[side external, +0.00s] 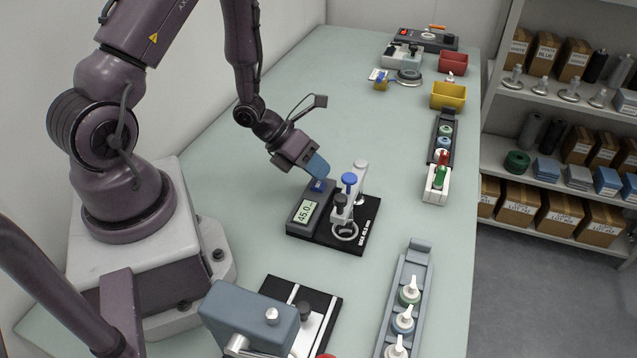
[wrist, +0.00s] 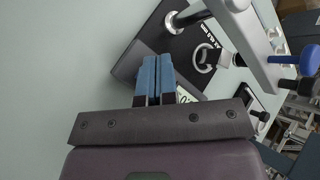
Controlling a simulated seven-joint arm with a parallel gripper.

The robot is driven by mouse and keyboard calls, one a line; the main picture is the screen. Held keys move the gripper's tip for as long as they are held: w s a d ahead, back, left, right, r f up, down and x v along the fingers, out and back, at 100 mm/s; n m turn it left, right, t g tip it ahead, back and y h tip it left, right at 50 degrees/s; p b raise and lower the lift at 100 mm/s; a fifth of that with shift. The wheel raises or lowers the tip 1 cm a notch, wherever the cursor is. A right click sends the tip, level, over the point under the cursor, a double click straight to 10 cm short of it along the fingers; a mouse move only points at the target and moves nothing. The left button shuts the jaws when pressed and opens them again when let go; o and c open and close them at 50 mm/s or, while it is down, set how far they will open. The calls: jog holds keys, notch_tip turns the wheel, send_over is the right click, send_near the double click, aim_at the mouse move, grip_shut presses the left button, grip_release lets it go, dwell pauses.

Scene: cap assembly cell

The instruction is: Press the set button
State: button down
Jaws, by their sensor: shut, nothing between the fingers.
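The measuring device (side external: 333,215) has a grey housing with a lit display (side external: 306,211) reading about 45.0, on a black base. A small blue button (side external: 318,186) sits at the far end of the housing; I take it to be the set button. My gripper (side external: 322,172) has blue fingers, shut and empty, tilted down just above this button. I cannot tell whether they touch it. In the wrist view, the shut fingers (wrist: 155,62) lie over the housing and hide the button. Part of the display (wrist: 185,95) shows beside them.
A post with a blue knob (side external: 349,179) and a white-topped post (side external: 361,168) stand close right of the fingers. A grey rack (side external: 421,258) with several nozzle caps is at front right, another rack (side external: 445,130) behind. Yellow (side external: 448,96) and red (side external: 453,62) bins stand farther back.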

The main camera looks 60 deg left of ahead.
aim_at(317, 182)
jog(key=shift+r, duration=0.2)
jog(key=shift+r, duration=2.5)
jog(key=s+d+r+m+g+h, duration=0.1)
jog(key=s+d+r+m+g, duration=0.25)
jog(key=m, duration=0.75)
jog(key=s+d+r+m+g+h, duration=0.1)
jog(key=s+d+r+m+g, duration=0.3)
jog(key=m, duration=0.7)
jog(key=s+r+m+t+y, duration=0.2)
jog(key=r+m+y, duration=0.1)
jog(key=r+m, duration=0.5)
jog(key=s+r+m+t+y, duration=0.3)
jog(key=r+m+y, duration=0.1)
jog(key=r+m, duration=0.4)
jog(key=shift+a+r, duration=0.2)
jog(key=shift+r, duration=0.1)
